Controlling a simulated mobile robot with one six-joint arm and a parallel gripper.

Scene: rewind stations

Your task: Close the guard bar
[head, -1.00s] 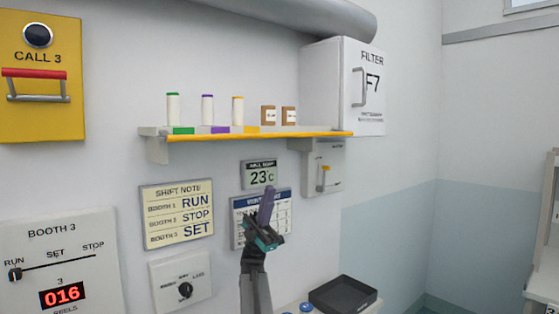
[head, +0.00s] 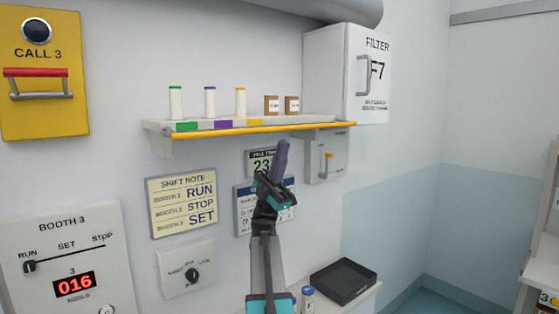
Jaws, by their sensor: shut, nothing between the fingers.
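A long yellow bar (head: 255,133) runs along the front lower edge of the wall shelf (head: 163,126), below the items standing on it. I take it for the guard bar. My gripper (head: 283,147) is shut and empty, with its purplish-grey fingers pointing up. In the picture its tip is just below the middle-right part of the yellow bar. I cannot tell how far in front of the wall it is, and I see no contact. My gripper partly hides the temperature display (head: 258,164) and the blue-headed notice (head: 244,207).
Several spools (head: 209,102) and small brown boxes (head: 291,105) stand on the shelf. A white filter cabinet (head: 345,80) is at its right end. A yellow call box (head: 55,115) with a red-topped handle is at left. A black tray (head: 343,283) sits low on a ledge.

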